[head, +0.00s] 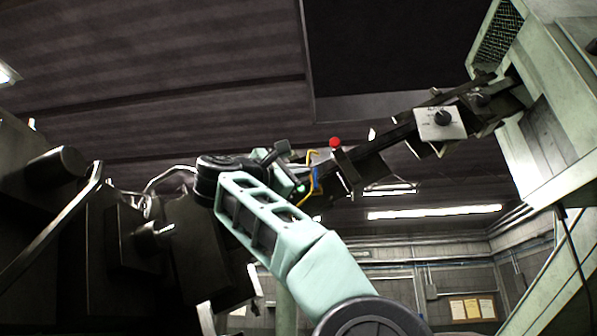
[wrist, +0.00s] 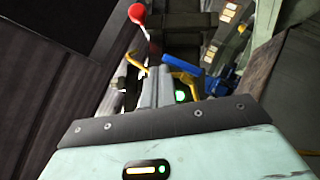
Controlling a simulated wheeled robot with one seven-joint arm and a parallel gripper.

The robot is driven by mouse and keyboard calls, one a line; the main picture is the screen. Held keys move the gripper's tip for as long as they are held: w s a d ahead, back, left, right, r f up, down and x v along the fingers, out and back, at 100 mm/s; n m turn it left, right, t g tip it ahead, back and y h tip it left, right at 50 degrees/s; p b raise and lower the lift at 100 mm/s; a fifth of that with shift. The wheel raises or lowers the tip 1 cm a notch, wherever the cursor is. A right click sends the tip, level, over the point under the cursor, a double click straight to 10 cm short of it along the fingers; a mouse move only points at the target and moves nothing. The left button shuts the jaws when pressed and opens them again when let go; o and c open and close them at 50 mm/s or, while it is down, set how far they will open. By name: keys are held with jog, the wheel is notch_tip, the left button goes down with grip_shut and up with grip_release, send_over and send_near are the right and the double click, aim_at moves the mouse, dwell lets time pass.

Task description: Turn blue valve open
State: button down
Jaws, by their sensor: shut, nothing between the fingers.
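The blue valve handle (wrist: 194,61) shows in the wrist view as a blue bar just beyond and to the right of my gripper's fingers. In the head view the gripper (head: 300,186) is close to the blue piece and partly hidden by my arm. I cannot tell whether it touches the valve.
A red knob (head: 335,142) stands above the valve area, also seen in the wrist view (wrist: 138,13). A dark beam runs right to a white control box (head: 440,122) and a pale green machine frame (head: 545,150). Dark machinery (head: 130,235) stands at left.

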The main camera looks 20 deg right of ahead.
jog(key=shift+a, duration=0.1)
jog(key=b+v, duration=0.1)
jog(key=v, duration=1.6)
jog(key=shift+b, duration=0.3)
jog(key=shift+s+a+f, duration=0.1)
jog(key=shift+s+f, duration=0.05)
